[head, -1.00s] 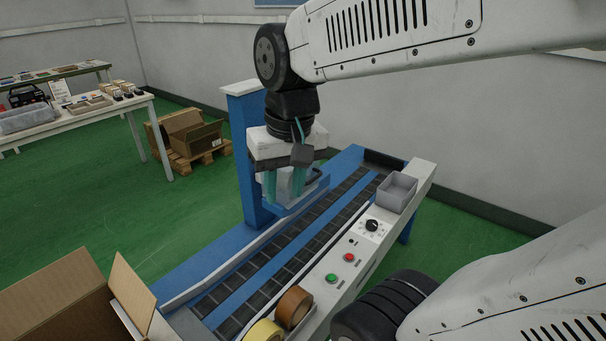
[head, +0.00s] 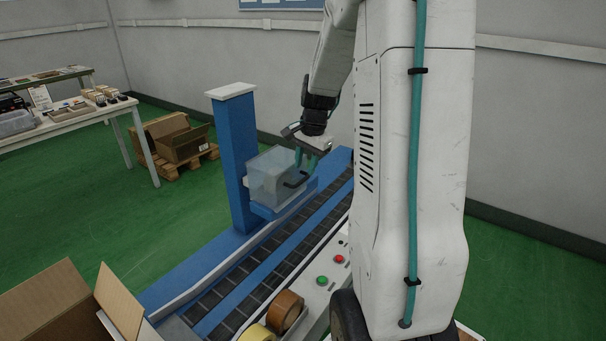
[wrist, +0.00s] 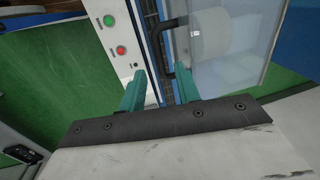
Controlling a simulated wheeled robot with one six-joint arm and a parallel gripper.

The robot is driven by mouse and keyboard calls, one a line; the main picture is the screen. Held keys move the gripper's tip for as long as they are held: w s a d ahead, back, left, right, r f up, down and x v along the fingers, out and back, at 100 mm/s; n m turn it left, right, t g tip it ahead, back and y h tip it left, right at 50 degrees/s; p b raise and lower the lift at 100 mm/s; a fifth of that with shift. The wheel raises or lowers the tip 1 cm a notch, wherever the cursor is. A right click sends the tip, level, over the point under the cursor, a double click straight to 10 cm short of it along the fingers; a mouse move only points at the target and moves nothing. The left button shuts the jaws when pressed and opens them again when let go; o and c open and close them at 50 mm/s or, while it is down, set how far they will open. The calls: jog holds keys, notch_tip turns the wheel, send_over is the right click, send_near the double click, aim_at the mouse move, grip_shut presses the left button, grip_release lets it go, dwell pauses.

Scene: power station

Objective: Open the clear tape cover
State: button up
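The clear tape cover (head: 270,176) is a see-through box on the blue post beside the conveyor, and it looks closed. A black handle (head: 297,181) is on its right face. My gripper (head: 303,161) is at the cover's right side, close to the handle. In the wrist view the two teal fingers of my gripper (wrist: 159,78) are apart. The dark handle (wrist: 168,50) shows between and beyond them; contact cannot be told. The cover (wrist: 232,60) fills the upper right there, with a pale roll visible through it.
The conveyor (head: 262,258) runs below the cover. Its front rail carries a green button (head: 322,281), a red button (head: 339,259) and tape rolls (head: 285,311). An open cardboard box (head: 50,305) is at lower left. My arm hides the conveyor's right end.

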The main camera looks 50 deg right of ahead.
aim_at(303, 179)
jog(key=shift+w+a+f, duration=0.1)
jog(key=shift+w+f, duration=0.1)
jog(key=shift+f, duration=0.8)
jog(key=shift+w+f, duration=0.15)
jog(key=shift+f, duration=0.8)
grip_shut()
jog(key=shift+r, duration=0.1)
